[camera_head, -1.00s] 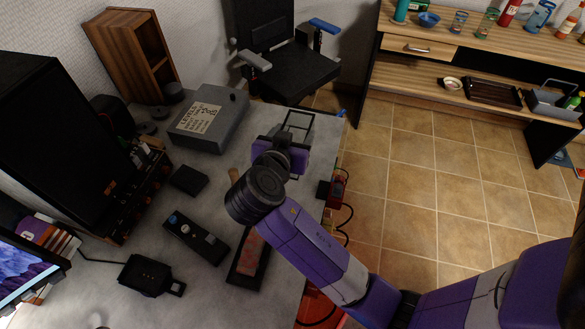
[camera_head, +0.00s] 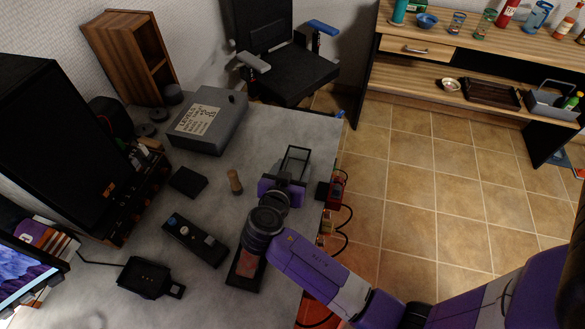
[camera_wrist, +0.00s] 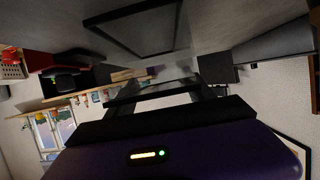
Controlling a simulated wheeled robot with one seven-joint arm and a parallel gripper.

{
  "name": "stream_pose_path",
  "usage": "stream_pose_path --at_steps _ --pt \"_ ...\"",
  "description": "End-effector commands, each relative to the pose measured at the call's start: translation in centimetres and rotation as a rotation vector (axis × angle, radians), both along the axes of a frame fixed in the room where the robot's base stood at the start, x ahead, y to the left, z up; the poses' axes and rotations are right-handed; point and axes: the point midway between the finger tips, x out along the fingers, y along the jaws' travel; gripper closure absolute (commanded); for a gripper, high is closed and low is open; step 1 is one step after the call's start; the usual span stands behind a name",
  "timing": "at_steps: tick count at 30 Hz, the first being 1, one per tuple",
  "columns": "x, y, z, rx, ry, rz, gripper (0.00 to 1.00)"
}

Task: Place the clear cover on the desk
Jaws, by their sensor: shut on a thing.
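The clear cover (camera_head: 296,155) is a see-through piece with a dark frame, at the right side of the grey desk (camera_head: 295,122) in the head view. My purple gripper (camera_head: 284,180) is shut on its near end. The cover appears to be over the desk, near its right edge; I cannot tell whether it touches the top. In the wrist view, my gripper (camera_wrist: 160,100) fills the lower part, and a dark-framed panel (camera_wrist: 145,28) shows above it against grey.
A grey labelled box (camera_head: 212,122) stands at the back of the desk. A small wooden peg (camera_head: 234,182), a black block (camera_head: 188,182) and a black device (camera_head: 195,240) lie left of my gripper. A chair (camera_head: 285,65) is behind. Desk between box and cover is clear.

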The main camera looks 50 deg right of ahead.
Motion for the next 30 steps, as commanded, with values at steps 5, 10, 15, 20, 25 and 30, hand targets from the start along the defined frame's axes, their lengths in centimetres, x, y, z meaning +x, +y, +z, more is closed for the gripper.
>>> stream_pose_path --at_steps 5,10,15,20,25,30 --pt "0.0 0.0 -0.1 0.0 0.0 0.0 0.8" --pt "0.0 0.0 -0.2 0.0 0.0 0.0 0.27" --pt "0.0 0.0 -0.2 0.0 0.0 0.0 0.17" --pt "0.0 0.0 -0.2 0.0 0.0 0.0 0.17" --pt "0.0 0.2 0.2 0.0 0.001 0.001 0.17" --pt "-1.0 2.8 1.1 0.0 0.0 0.004 0.17"
